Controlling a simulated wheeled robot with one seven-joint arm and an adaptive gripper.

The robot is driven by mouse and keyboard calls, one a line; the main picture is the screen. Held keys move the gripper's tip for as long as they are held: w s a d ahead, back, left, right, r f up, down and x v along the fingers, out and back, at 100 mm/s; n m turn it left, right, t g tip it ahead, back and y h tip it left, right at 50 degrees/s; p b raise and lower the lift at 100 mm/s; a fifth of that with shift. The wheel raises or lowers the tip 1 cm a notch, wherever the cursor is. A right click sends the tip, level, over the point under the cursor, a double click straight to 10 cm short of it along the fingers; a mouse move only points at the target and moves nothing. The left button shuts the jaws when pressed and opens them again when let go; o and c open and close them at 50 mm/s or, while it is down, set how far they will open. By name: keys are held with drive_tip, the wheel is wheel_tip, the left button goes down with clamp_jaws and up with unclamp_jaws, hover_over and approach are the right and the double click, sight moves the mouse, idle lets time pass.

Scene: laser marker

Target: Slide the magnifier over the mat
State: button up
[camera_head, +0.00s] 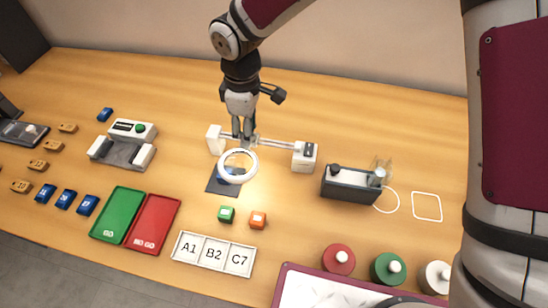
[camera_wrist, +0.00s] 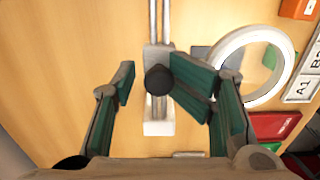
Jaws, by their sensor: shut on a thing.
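The magnifier (camera_head: 253,154) is a white ring with a clear lens, carried on a rail. Its ring (camera_wrist: 283,48) is at right in the wrist view, and a dark knob (camera_wrist: 158,80) sits by the rail. My gripper (camera_head: 244,136) is at the rail just behind the ring. In the wrist view my gripper (camera_wrist: 160,84) has its fingers either side of the knob, shut on the magnifier; finger contact is partly unclear. The dark mat (camera_head: 216,188) lies under the ring, partly covered by it in the head view, with a blue piece seen through the lens.
The rail (camera_head: 276,143) runs between two white end blocks (camera_head: 215,140) (camera_head: 304,158). A green cube (camera_head: 226,214) and an orange cube (camera_head: 258,220) lie in front. Green (camera_head: 118,214) and red (camera_head: 153,222) trays are at left. A dark box (camera_head: 349,186) stands at right.

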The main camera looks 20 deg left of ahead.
drive_tip(key=shift+w+a+f+b, duration=0.15)
drive_tip(key=shift+a+b, duration=0.3)
drive_tip(key=shift+a, duration=0.6)
drive_tip(key=shift+c, duration=0.2)
drive_tip(key=shift+a+b, duration=0.4)
drive_tip(key=shift+a, duration=0.55)
drive_tip(key=shift+c, duration=1.1)
drive_tip(key=o, duration=0.6)
drive_tip(key=shift+d, duration=0.1)
drive_tip(key=shift+o, duration=0.5)
drive_tip(key=shift+s, duration=0.2)
drive_tip(key=shift+r, duration=0.2)
wheel_tip(320, 180, up, 2)
drive_tip(key=shift+w+r+p, duration=0.1)
drive_tip(key=shift+p, duration=0.5)
wheel_tip(320, 180, up, 5)
drive_tip(key=shift+f+p, duration=0.2)
drive_tip(key=shift+p, duration=0.7)
